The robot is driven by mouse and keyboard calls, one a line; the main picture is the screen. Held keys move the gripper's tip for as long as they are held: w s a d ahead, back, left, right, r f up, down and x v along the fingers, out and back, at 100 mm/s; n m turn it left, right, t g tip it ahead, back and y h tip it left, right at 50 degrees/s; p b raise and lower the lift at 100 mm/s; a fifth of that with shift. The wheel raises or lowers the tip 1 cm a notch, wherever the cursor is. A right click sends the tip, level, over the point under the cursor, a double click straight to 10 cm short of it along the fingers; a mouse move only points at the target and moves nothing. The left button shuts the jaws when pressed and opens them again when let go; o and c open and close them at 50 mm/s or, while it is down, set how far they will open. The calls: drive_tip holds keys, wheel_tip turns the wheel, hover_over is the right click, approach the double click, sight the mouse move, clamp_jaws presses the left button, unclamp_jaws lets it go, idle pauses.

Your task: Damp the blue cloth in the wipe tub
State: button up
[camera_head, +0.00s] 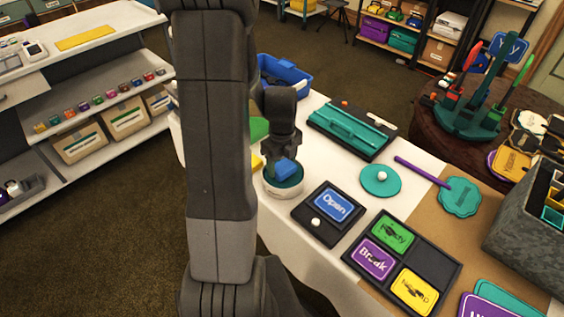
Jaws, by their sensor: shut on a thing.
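My gripper (283,157) points down and is shut on the blue cloth (288,168). The cloth is a small blue bundle at the mouth of the wipe tub (284,192), a round white tub with a teal inside. I cannot tell whether the cloth touches the tub's inside or hangs just above it. My arm hides the area left of the tub. A round teal lid with a white knob (380,180) lies on the table to the right of the tub.
A blue "Open" card on a black stand (330,213) is close in front right of the tub. A black card tray (402,262), a teal case (350,130) and a purple-handled teal paddle (459,197) lie around. A blue bin (284,73) is behind.

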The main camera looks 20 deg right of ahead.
sight(282, 165)
drive_tip(key=shift+f+b, duration=0.35)
drive_tip(key=shift+f, duration=0.05)
idle(1.2)
drive_tip(key=shift+s, duration=0.1)
drive_tip(key=shift+r+p, duration=2.6)
drive_tip(key=shift+r, duration=1)
drive_tip(key=shift+f, duration=0.1)
